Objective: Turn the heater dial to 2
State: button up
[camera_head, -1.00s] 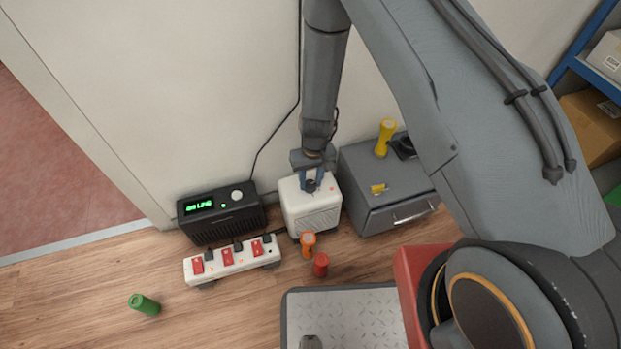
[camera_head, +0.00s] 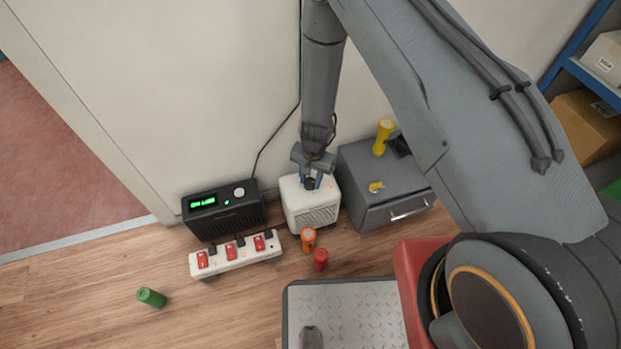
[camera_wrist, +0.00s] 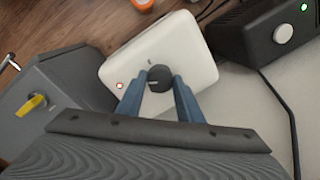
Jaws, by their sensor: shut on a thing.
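The heater is a small white box (camera_head: 311,208) with a grille on its front, standing on the floor by the wall. Its dark round dial (camera_wrist: 160,78) is on top; a pale mark shows on the dial in the wrist view. My gripper (camera_head: 312,182) points down at the heater's top, its blue fingers shut on the dial, one on each side. It also shows in the wrist view (camera_wrist: 159,88). A small light (camera_wrist: 120,86) glows on the heater top near one edge. No readable numbers show around the dial.
A black radio-like box (camera_head: 222,211) with a green display stands left of the heater. A grey cabinet (camera_head: 368,206) stands close on the right. A power strip (camera_head: 236,254), an orange cylinder (camera_head: 308,240), a red cylinder (camera_head: 320,260) and a green cylinder (camera_head: 151,298) are on the floor in front.

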aim_at(311, 183)
dwell(0.5)
jog(key=o, duration=1.1)
jog(key=shift+c, duration=0.2)
jog(key=shift+s+d+r+p, duration=0.1)
jog(key=shift+r+p, duration=0.3)
jog(key=shift+r, duration=1.55)
jog(key=shift+s+d+r+p, duration=0.1)
jog(key=shift+r+p, duration=0.25)
jog(key=shift+r, duration=1.6)
jog(key=shift+w, duration=0.1)
